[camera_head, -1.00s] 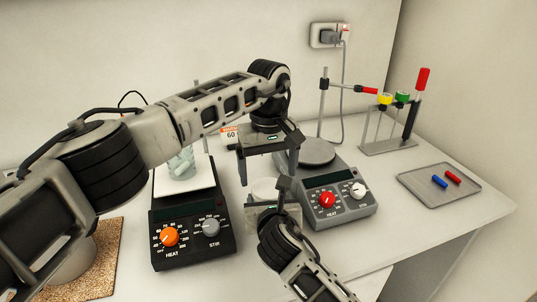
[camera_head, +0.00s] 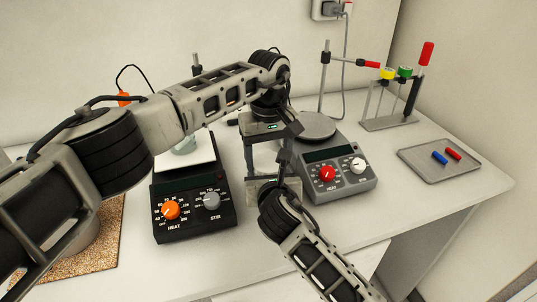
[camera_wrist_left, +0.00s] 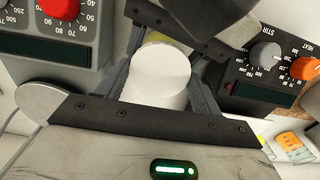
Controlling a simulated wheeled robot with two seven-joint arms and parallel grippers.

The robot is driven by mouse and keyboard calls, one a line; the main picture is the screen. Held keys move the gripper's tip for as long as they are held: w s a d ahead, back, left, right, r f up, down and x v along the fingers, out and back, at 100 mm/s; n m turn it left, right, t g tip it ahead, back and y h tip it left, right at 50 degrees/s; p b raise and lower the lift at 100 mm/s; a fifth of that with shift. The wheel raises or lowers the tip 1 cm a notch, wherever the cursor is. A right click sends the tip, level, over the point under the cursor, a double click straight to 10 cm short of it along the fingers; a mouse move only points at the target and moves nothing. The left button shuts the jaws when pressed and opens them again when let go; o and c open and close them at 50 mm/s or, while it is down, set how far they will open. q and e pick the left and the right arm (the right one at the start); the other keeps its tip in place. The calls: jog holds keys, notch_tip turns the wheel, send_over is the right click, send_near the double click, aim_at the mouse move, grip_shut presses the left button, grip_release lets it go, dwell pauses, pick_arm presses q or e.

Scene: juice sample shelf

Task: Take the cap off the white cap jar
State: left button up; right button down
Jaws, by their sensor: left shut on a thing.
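The white cap (camera_wrist_left: 160,75) fills the space between the two fingers of my left gripper (camera_wrist_left: 162,88), which is shut on it. A pale yellow part of the jar (camera_wrist_left: 156,38) shows just beyond the cap in the left wrist view. In the head view my left gripper (camera_head: 266,162) points down from above, between the two hotplates. My right gripper (camera_head: 272,182) comes in from below, close under it at the jar. The jar is mostly hidden there by both grippers. Whether the right fingers are closed on it cannot be seen.
A black hotplate (camera_head: 193,217) stands at left with glassware on it, and a grey hotplate (camera_head: 340,172) close at right. A rack (camera_head: 388,122) with coloured caps and a grey tray (camera_head: 440,170) with a blue and a red piece are further right.

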pick_arm(q)
jog(key=n, duration=0.6)
jog(key=shift+n, duration=0.4)
jog(key=o, duration=1.1)
